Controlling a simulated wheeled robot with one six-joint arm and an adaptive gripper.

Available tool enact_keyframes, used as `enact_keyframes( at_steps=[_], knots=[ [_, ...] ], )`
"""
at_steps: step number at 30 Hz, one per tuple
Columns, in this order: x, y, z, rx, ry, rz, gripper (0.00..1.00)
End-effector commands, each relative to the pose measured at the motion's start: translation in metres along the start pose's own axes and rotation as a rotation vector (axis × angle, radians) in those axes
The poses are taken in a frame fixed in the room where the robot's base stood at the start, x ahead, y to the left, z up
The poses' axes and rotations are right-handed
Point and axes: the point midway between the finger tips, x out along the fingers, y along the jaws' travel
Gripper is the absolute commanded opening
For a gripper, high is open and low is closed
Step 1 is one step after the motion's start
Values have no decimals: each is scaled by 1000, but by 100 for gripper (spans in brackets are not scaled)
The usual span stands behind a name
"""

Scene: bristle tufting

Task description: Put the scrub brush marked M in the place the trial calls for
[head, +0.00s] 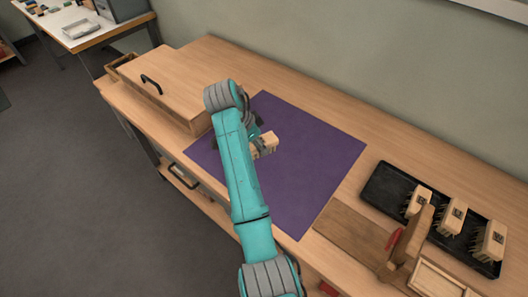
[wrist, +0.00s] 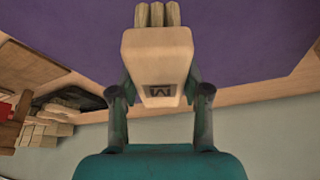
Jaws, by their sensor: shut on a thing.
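The scrub brush marked M (wrist: 157,55) is a pale wooden block with its dark M on the end facing the wrist camera. Light bristle tufts (wrist: 157,14) show at its far end. My gripper (wrist: 160,98) is shut on it, with one finger on each side. In the head view the brush (head: 265,146) shows beside my gripper (head: 258,144), over the purple mat (head: 310,175). My arm partly covers the gripper there. I cannot tell how high the brush is above the mat.
A black tray (head: 375,195) at right holds three other marked brushes. A wooden fixture (head: 408,240) with a red part stands before it. A large wooden box (head: 165,85) with a dark handle is at left. The mat's right side is clear.

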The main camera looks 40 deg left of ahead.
Motion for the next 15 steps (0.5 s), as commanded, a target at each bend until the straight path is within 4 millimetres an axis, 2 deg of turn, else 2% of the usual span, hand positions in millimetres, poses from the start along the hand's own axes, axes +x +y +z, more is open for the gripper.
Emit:
enact_keyframes(
  at_steps=[1, 8, 15],
  knots=[
    [8, 1, 3, -1, -1, 3, 3],
    [26, 0, 11, 0, -1, 1, 3],
    [57, 0, 24, 0, -1, 1, 3]
  ],
)
